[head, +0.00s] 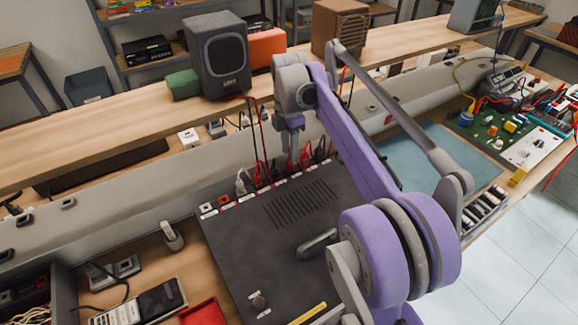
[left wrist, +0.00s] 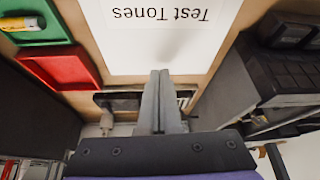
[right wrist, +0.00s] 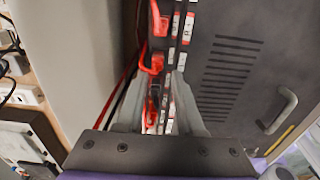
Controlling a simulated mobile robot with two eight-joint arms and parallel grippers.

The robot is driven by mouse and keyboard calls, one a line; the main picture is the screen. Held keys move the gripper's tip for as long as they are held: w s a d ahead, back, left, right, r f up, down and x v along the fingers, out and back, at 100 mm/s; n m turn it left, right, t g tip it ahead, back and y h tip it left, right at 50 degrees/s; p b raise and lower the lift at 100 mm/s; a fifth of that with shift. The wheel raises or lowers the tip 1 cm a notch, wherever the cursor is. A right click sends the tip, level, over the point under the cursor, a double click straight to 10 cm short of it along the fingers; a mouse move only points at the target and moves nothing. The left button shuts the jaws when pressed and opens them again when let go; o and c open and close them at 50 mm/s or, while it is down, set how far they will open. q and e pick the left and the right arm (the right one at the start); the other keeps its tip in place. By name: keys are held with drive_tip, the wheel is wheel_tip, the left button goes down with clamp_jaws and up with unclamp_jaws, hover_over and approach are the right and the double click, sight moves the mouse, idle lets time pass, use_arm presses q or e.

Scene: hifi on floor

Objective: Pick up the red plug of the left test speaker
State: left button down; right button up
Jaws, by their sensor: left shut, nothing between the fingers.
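The dark left test speaker (head: 218,55) stands on the shelf, with red and black cables hanging down behind the dark amplifier (head: 245,245). Several red and black plugs sit along its back edge. My right gripper (head: 293,158) points down among them. In the right wrist view its fingers (right wrist: 158,82) are apart, on either side of a red plug (right wrist: 152,64); I cannot tell whether they touch it. Another red plug (right wrist: 159,22) is further up the row. I cannot tell which plug belongs to the left speaker. My left gripper (left wrist: 160,75) is shut and empty, over a white "Test Tones" sheet (left wrist: 165,40).
A grey wall panel (right wrist: 85,40) runs close beside the plug row. A handle (head: 317,243) rises from the amplifier's top. A red tray (head: 203,312) and a meter-like device (head: 160,300) lie at the front left. A circuit board (head: 500,135) is at the right.

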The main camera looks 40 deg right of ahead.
sight(290, 167)
wheel_tip(290, 167, down, 5)
drive_tip(key=shift+w+d+f, duration=0.15)
drive_tip(key=shift+f, duration=0.05)
clamp_jaws()
